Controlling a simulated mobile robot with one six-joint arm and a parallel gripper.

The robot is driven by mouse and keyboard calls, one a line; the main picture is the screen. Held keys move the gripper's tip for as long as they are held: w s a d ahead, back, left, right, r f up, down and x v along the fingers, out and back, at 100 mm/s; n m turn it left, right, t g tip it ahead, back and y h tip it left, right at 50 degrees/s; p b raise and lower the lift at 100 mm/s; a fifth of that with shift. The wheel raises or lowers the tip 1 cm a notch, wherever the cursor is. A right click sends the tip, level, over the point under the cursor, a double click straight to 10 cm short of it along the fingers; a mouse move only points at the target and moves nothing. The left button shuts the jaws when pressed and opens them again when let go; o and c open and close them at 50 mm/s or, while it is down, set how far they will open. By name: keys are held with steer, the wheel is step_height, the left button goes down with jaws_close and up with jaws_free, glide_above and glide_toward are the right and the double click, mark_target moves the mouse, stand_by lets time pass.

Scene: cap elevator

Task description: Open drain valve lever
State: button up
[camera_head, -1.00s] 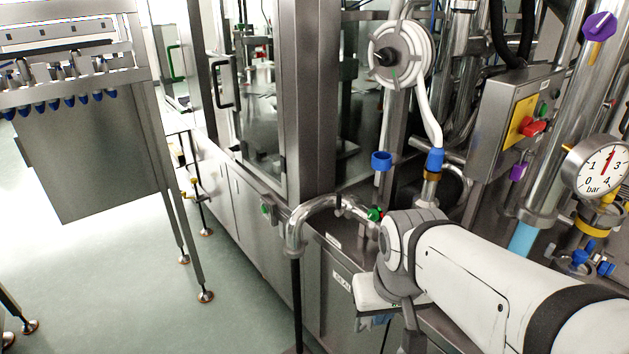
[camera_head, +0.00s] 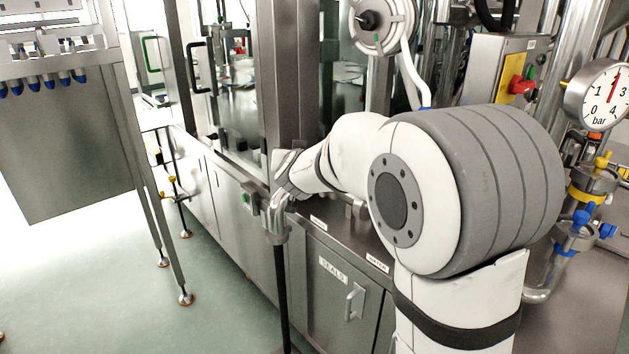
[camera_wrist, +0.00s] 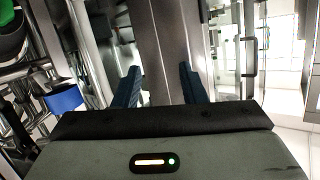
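No part is labelled as the drain valve lever, and I cannot tell which one it is. A green-handled valve on the steel pipe, seen in the earlier head view, is hidden behind my arm now. A small yellow lever (camera_head: 174,184) sits on the stand at left, well apart from my arm. A valve with a yellow handle (camera_head: 603,161) is at the right. My gripper (camera_wrist: 158,86) shows two dark blue fingers spread apart, with nothing between them. Behind them is a steel post (camera_wrist: 160,40).
A pressure gauge (camera_head: 598,95) and a grey control box with a red switch (camera_head: 522,86) stand at right. A steel cabinet (camera_head: 333,290) with a handle is below my arm. Open floor (camera_head: 90,290) lies at left.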

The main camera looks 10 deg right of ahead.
steer(key=w+d+f+m+g+h+b, duration=0.1)
steer(key=w+d+f+m+h+b, duration=0.15)
steer(key=f+h, duration=0.35)
steer(key=w+d+f+m+g+h+b, duration=0.1)
steer(key=w+f+m+g+h+b, duration=0.1)
steer(key=w+f+m+h+b, duration=0.3)
steer(key=shift+n+h, duration=0.35)
steer(key=shift+h, duration=0.05)
steer(key=x, duration=0.4)
steer(key=s+d+x, duration=0.1)
steer(key=x, duration=0.1)
steer(key=shift+w+d+f+p, duration=0.15)
steer(key=shift+w+d+p, duration=0.15)
steer(key=shift+p, duration=0.1)
steer(key=shift+c, duration=0.4)
jaws_close()
